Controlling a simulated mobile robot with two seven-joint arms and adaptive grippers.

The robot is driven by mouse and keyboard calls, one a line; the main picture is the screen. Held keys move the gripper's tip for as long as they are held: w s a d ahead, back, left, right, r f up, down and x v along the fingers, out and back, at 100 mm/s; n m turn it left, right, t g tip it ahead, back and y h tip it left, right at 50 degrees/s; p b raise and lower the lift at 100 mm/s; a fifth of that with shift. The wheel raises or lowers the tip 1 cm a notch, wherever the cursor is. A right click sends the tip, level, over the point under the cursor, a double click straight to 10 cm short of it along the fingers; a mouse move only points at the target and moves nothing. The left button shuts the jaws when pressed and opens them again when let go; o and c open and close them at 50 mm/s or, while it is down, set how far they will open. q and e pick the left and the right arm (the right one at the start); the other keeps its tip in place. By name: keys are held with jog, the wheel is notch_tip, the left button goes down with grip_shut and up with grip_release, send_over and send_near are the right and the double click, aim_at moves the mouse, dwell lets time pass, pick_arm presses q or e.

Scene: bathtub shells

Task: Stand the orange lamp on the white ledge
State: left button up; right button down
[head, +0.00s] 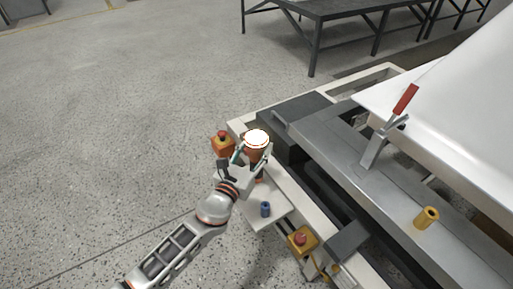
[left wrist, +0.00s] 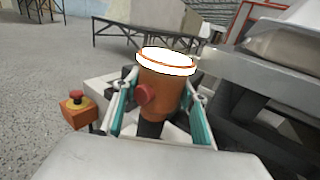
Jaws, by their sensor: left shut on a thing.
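The orange lamp (head: 256,153) is upright between the fingers of my left gripper (head: 252,156), with its white top glowing. In the left wrist view the lamp (left wrist: 162,98) fills the space between the teal-padded fingers (left wrist: 160,112), and a red knob shows on its side. The white ledge (head: 299,199) runs along the near side of the grey machine. The lamp is over or at the ledge's far part; I cannot tell whether its base touches, as the gripper hides it. My right gripper is not in view.
An orange box with a red button (head: 223,145) is just left of the gripper. A blue cylinder (head: 265,209) stands on a small pale shelf (head: 279,204). Another red button box (head: 302,240) is nearer. A red-handled clamp (head: 389,128) and yellow cylinder (head: 426,217) are right.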

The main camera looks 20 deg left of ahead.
pick_arm(q)
jog(key=shift+f, duration=0.3)
jog(key=o, duration=1.6)
jog(key=shift+c, duration=0.2)
jog(key=shift+r, duration=0.1)
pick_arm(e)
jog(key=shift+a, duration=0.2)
pick_arm(q)
jog(key=shift+r, duration=0.25)
jog(key=shift+s, duration=0.2)
jog(key=s, duration=0.7)
jog(key=s+a, duration=0.1)
jog(key=s, duration=0.3)
jog(key=shift+s+p, duration=0.35)
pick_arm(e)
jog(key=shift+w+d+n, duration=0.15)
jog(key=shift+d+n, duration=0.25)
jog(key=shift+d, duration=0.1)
